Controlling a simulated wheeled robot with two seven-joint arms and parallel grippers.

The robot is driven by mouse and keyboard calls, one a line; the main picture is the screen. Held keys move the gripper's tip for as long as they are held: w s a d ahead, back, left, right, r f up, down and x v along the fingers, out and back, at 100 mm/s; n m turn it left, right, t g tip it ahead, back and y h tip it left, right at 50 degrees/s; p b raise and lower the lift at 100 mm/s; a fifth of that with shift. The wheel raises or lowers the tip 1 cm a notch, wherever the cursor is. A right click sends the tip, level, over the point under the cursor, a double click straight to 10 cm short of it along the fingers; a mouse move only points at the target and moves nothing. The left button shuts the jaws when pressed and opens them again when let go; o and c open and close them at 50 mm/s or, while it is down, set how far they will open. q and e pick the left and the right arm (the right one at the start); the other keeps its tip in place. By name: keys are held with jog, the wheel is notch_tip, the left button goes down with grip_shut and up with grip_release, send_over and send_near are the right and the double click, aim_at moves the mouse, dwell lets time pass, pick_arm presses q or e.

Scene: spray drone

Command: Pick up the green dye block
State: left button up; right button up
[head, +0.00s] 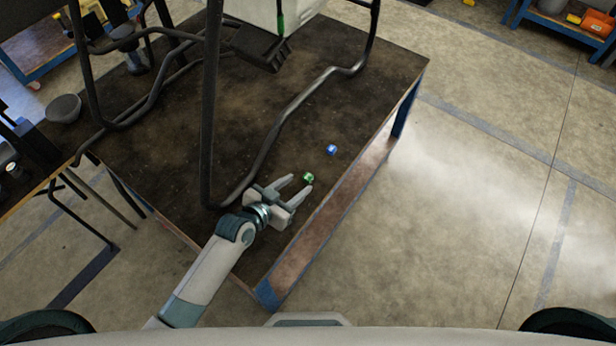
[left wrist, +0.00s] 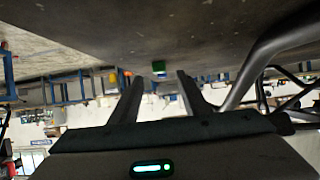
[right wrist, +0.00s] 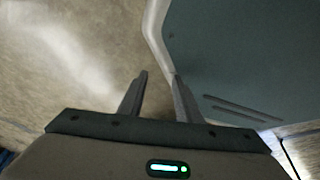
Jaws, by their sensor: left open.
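The green dye block (head: 308,178) is a small cube on the dark table top, near its front right edge. It also shows in the left wrist view (left wrist: 158,66), beyond the fingertips and roughly centred between them. My left gripper (head: 297,184) is open and empty, low over the table, with its fingers pointing at the green block. In the head view the block is at the fingertips; I cannot tell whether it touches them. My right gripper (right wrist: 160,76) shows only in the right wrist view, with its fingers apart and nothing seen between them, over the floor and beside a teal panel.
A blue block (head: 331,150) lies on the table a little beyond the green one. A black tubular frame (head: 290,108) of the drone stands on the table (head: 160,150) close to my left gripper. A grey bowl (head: 63,108) is at the far left.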

aim_at(308, 177)
pick_arm(q)
jog(key=shift+w+d, duration=0.2)
jog(key=shift+w, duration=0.1)
jog(key=x, duration=0.3)
jog(key=shift+w+d+f+p, duration=0.15)
jog(key=shift+w+d+p, duration=0.05)
jog(key=shift+p, duration=0.2)
jog(key=shift+w+d+f, duration=0.1)
jog(key=shift+w, duration=0.1)
jog(key=c, duration=0.8)
grip_shut()
pick_arm(e)
jog(key=shift+g, duration=0.5)
jog(key=s, duration=0.1)
jog(key=s+d, duration=0.1)
jog(key=s, duration=0.2)
jog(key=shift+s+d+f, duration=0.1)
jog(key=shift+d+f, duration=0.05)
jog(key=shift+d, duration=0.1)
